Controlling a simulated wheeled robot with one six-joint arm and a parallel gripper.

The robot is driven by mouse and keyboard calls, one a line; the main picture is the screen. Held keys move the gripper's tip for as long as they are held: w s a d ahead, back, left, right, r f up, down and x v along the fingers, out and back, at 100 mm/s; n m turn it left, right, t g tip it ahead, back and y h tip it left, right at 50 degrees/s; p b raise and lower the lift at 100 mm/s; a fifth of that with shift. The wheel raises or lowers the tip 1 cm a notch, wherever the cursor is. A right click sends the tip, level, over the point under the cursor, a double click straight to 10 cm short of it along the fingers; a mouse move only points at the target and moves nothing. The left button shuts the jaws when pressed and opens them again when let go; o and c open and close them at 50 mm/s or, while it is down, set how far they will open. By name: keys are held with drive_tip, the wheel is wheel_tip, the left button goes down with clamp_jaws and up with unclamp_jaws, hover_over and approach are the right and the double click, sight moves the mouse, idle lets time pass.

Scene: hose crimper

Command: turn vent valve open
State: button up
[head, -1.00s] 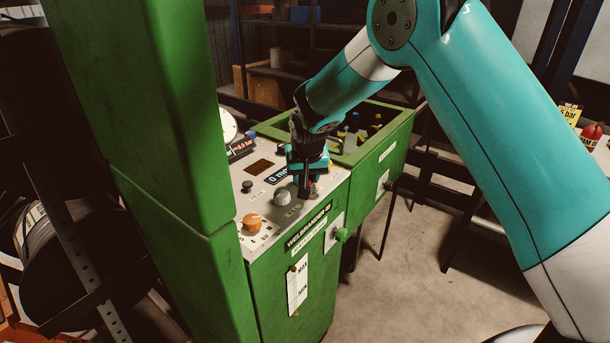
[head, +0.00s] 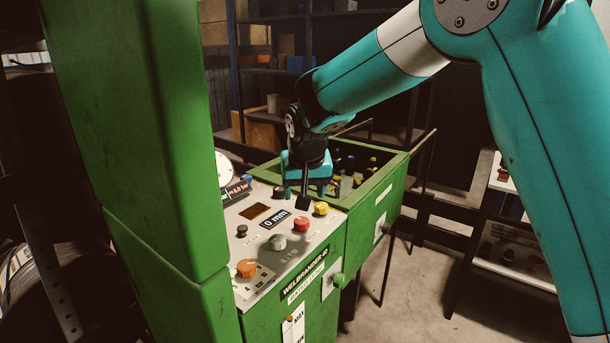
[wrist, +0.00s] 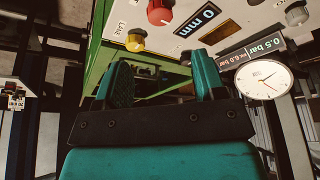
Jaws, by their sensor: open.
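The green crimper's sloped panel (head: 258,262) carries several knobs, and none is legibly marked as the vent valve. An orange knob (head: 246,268) sits at the near left, with a grey knob (head: 278,242), red knob (head: 301,224) and yellow knob (head: 321,208) beyond it. A green knob (head: 339,280) sticks out of the front face. My gripper (head: 295,198) is open and empty above the panel's far part, near the red and yellow knobs. In the wrist view the red knob (wrist: 160,12) and yellow knob (wrist: 135,40) lie beyond my fingers (wrist: 162,78).
Another display reads 0 mm (head: 275,219). A tall green housing (head: 150,130) rises at the left. A green bin (head: 385,195) with bottles stands behind the panel. Floor (head: 390,310) is clear at the right.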

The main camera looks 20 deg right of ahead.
drive_tip(key=v, duration=0.5)
drive_tip(key=shift+s+r, duration=0.1)
drive_tip(key=shift+r, duration=0.3)
drive_tip(key=s+a+n+g+y, duration=0.1)
drive_tip(key=s+n, duration=0.2)
drive_tip(key=s, duration=0.7)
drive_tip(key=s+a+f+n+g+y, duration=0.1)
drive_tip(key=s+n+g+y, duration=0.1)
drive_tip(key=s, duration=0.9)
drive_tip(key=s+a+n+g+y, duration=0.1)
drive_tip(key=s+n, duration=0.3)
drive_tip(key=s, duration=0.7)
drive_tip(key=shift+s+a+f+g+y, duration=0.15)
drive_tip(key=shift+a+f+g+y, duration=0.2)
drive_tip(key=shift+y, duration=0.15)
